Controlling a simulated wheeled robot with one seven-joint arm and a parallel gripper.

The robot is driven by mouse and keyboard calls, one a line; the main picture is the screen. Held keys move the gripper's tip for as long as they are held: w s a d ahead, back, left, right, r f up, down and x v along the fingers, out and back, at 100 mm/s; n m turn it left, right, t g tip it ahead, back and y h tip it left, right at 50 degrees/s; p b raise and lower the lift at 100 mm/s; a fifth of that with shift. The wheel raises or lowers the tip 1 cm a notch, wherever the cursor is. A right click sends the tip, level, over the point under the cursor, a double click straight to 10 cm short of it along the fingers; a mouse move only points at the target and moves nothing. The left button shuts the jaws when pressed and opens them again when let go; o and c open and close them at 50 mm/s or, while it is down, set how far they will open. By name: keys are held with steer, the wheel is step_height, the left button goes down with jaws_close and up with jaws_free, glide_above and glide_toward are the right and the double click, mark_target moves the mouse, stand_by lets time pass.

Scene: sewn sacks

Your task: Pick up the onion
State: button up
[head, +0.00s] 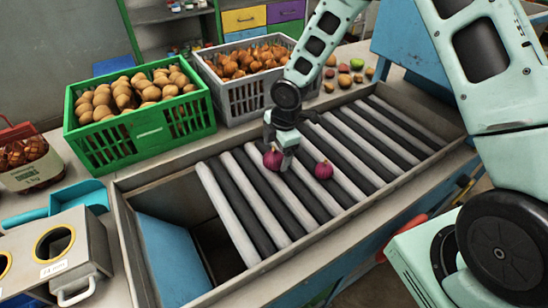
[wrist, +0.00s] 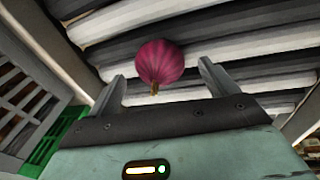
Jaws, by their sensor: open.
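Two red-purple onions lie on the roller conveyor (head: 228,205). One onion (head: 272,159) is right at my gripper (head: 280,150), with a finger partly in front of it. The other onion (head: 323,170) lies a little to the right, clear of the fingers. My gripper is open and points down over the rollers. The wrist view shows one onion (wrist: 160,62), stem end toward me, in the gap between the spread fingertips of my gripper (wrist: 164,80). I cannot tell whether the fingers touch it. The second onion does not show in the wrist view.
A green crate (head: 150,130) and a grey crate (head: 245,98) of round brown produce stand behind the conveyor. Loose fruit (head: 344,80) lies at the back right. A metal box with round holes (head: 60,255) stands at the left. The rollers on the right are clear.

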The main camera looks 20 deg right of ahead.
steer(key=shift+w+a+f, duration=0.15)
steer(key=shift+f, duration=1.15)
steer(key=c, duration=1.1)
steer(key=shift+c, duration=0.2)
